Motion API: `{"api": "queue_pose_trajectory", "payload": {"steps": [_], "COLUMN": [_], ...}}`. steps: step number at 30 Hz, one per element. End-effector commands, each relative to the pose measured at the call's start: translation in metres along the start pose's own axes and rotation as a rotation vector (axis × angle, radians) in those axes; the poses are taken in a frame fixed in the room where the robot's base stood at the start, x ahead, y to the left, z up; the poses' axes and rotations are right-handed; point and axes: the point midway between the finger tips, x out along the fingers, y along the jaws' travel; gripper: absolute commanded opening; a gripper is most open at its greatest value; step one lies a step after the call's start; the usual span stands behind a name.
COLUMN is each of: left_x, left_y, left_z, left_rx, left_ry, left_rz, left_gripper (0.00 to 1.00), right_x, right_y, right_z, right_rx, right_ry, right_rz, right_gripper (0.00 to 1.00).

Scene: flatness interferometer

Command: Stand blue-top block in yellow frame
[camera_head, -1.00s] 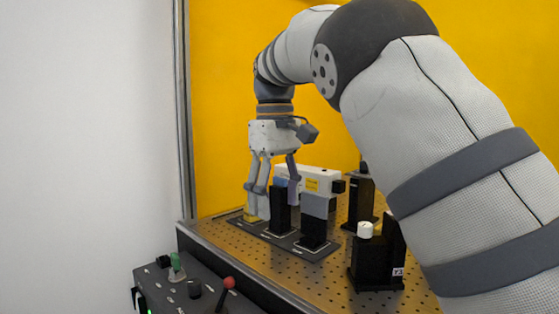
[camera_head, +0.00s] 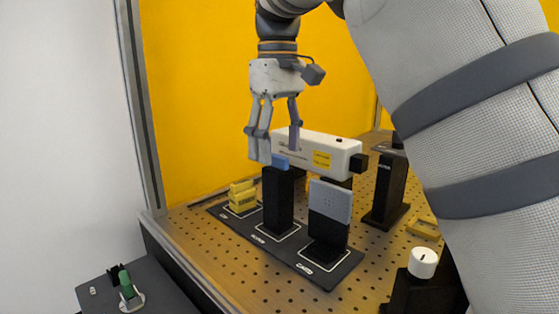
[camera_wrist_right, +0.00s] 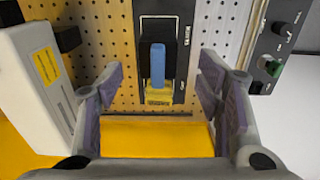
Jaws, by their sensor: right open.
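The blue-top block (camera_head: 278,200) is a black upright block with a blue cap, standing in the middle place of a black tray (camera_head: 318,272). In the right wrist view its blue top (camera_wrist_right: 158,65) lies straight ahead, beyond the fingers. A low yellow frame-like piece (camera_head: 424,229) lies on the perforated board at right, partly hidden by my arm. My right gripper (camera_head: 278,143) is open and empty, pointing down above the tray near the blue top. Its fingers (camera_wrist_right: 160,95) are wide apart in the wrist view. My left gripper is out of view.
A yellow stepped piece (camera_head: 242,196) and a grey-topped black block (camera_head: 329,215) stand on the same tray. A white instrument (camera_head: 318,153) is close behind. A black post (camera_head: 386,190) and a white knob (camera_head: 422,262) stand at right. A control box (camera_head: 110,293) is front left.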

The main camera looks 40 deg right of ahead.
Motion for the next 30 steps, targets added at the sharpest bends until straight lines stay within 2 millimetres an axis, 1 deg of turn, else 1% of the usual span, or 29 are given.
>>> {"api": "queue_pose_trajectory", "payload": {"steps": [3, 6, 9, 13, 20, 21, 23, 24, 26, 27, 28, 29, 30], "left_x": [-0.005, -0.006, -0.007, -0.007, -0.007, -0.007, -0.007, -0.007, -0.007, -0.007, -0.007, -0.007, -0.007], "left_y": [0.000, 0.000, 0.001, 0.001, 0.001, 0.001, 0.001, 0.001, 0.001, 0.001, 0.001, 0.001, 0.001], "left_z": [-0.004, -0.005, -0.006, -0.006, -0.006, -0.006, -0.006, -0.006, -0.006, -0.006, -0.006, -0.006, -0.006], "left_rx": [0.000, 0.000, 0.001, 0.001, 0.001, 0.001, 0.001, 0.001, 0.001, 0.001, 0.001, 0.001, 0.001], "left_ry": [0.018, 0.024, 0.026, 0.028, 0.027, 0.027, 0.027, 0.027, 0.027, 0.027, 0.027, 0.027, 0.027], "left_rz": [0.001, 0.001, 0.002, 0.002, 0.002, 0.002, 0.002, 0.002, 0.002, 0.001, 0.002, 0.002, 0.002], "left_gripper": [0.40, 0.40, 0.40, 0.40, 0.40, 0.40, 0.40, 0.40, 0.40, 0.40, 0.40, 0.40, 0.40], "right_x": [0.028, 0.050, 0.065, 0.075, 0.078, 0.078, 0.078, 0.078, 0.078, 0.078, 0.078, 0.078, 0.078], "right_y": [-0.001, 0.000, 0.000, 0.000, 0.000, 0.000, 0.000, 0.000, 0.000, 0.000, 0.000, 0.000, 0.000], "right_z": [0.002, 0.002, 0.001, 0.000, 0.000, 0.000, 0.000, 0.000, 0.000, 0.000, 0.000, 0.000, 0.000], "right_rx": [0.001, 0.002, 0.002, 0.001, 0.001, 0.001, 0.001, 0.001, 0.001, 0.001, 0.001, 0.001, 0.001], "right_ry": [0.001, 0.000, 0.001, 0.003, 0.003, 0.003, 0.002, 0.002, 0.002, 0.002, 0.002, 0.002, 0.002], "right_rz": [0.000, 0.000, 0.001, 0.000, 0.000, 0.000, 0.000, 0.000, 0.000, 0.000, 0.000, 0.000, 0.000], "right_gripper": [0.60, 0.60, 0.60, 0.60, 0.60, 0.58, 0.44, 0.35, 0.21, 0.12, 0.06, 0.00, 0.00]}}
